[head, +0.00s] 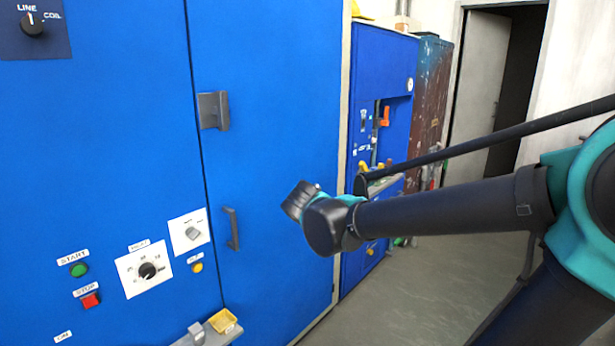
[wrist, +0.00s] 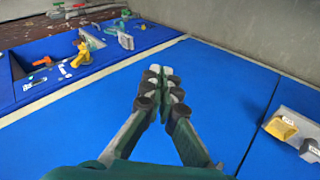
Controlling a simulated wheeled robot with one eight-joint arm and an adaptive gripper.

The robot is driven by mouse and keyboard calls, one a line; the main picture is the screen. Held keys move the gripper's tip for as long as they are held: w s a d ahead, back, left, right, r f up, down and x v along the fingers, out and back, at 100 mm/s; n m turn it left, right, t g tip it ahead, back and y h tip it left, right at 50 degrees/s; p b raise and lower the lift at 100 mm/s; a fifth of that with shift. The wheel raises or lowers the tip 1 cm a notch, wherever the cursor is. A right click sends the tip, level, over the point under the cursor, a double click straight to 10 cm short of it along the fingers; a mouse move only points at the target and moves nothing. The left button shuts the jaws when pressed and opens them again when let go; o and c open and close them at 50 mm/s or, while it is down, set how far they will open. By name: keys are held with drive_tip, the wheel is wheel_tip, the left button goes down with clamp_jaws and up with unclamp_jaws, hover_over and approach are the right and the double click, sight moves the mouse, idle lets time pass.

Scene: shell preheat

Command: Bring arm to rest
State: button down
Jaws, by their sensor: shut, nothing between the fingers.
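My arm reaches in from the right in the head view, its wrist end in front of the blue cabinet door (head: 275,120). In the wrist view my gripper (wrist: 160,76) has its two fingers together at the tips with nothing between them. The gripper is over the blue cabinet surface (wrist: 235,85) in that view, and I see no contact with it. In the head view the wrist end hides most of the gripper, and its fingers do not show clearly.
The cabinet has a grey latch (head: 213,110), a handle (head: 232,229), a dial (head: 148,271), and green (head: 79,270) and red (head: 90,300) buttons. A second blue cabinet (head: 385,60) stands behind. Floor is clear at right.

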drive_tip(key=s+d+f+m+g+y, duration=0.2)
drive_tip(key=s+d+f+m, duration=0.2)
drive_tip(key=s+d+f, duration=0.2)
drive_tip(key=s+d+f+m+g+y, duration=0.1)
drive_tip(key=s+d+f+m, duration=0.3)
drive_tip(key=s+f, duration=0.5)
drive_tip(key=shift+s+d+f+m+g+y, duration=0.35)
drive_tip(key=shift+d+f+g, duration=0.25)
drive_tip(key=shift+d+f, duration=0.8)
drive_tip(key=shift+a+f, duration=0.1)
drive_tip(key=shift+a, duration=0.1)
